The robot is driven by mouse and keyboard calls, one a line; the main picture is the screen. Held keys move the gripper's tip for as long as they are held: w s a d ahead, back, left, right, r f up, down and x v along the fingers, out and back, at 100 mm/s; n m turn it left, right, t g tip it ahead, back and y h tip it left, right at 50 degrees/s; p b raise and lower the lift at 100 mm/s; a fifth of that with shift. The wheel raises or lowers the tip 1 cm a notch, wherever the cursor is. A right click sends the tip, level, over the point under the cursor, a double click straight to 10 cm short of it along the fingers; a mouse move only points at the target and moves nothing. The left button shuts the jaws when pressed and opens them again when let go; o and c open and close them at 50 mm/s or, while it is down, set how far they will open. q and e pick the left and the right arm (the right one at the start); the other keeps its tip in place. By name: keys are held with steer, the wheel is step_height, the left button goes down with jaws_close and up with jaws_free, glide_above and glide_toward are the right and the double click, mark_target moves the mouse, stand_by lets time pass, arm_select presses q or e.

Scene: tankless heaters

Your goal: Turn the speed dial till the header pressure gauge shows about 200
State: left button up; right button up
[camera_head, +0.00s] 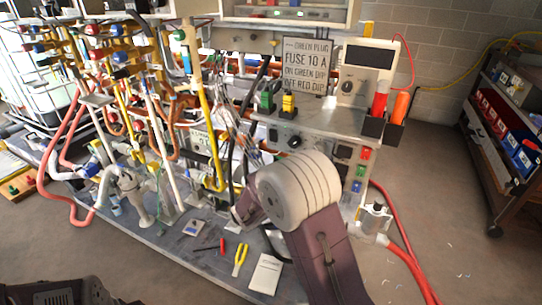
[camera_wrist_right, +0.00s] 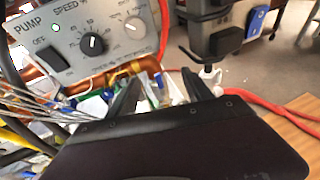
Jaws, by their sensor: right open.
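The speed dial (camera_wrist_right: 92,43) is a black knob on a grey panel marked PUMP and SPEED in the right wrist view. Its exact setting is too small to read. I cannot pick out the header pressure gauge in either view. My left gripper is not in view.
A second, pale dial (camera_wrist_right: 135,28) is right of the speed dial. A copper pipe (camera_wrist_right: 130,70) and loose wires (camera_wrist_right: 30,100) run under the panel. The bench holds yellow pliers (camera_head: 240,259) and a white card (camera_head: 266,273). A shelf cart (camera_head: 500,140) stands at right.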

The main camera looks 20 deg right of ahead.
mark_target(293, 144)
steer(key=w+a+r+n+t, duration=0.5)
steer(key=w, duration=0.3)
steer(key=shift+h, duration=0.3)
steer(key=b+x, duration=0.1)
steer(key=x, duration=0.3)
steer(key=b+x, duration=0.1)
steer(key=x, duration=0.4)
steer(key=shift+s+d+f, duration=0.2)
steer(key=shift+d+f, duration=0.05)
steer(key=shift+d, duration=0.1)
jaws_close()
steer(key=shift+f+m+b, duration=0.25)
steer(key=shift+m+b, duration=0.15)
steer(key=shift+b, duration=0.45)
steer(key=shift+r, duration=0.3)
jaws_free()
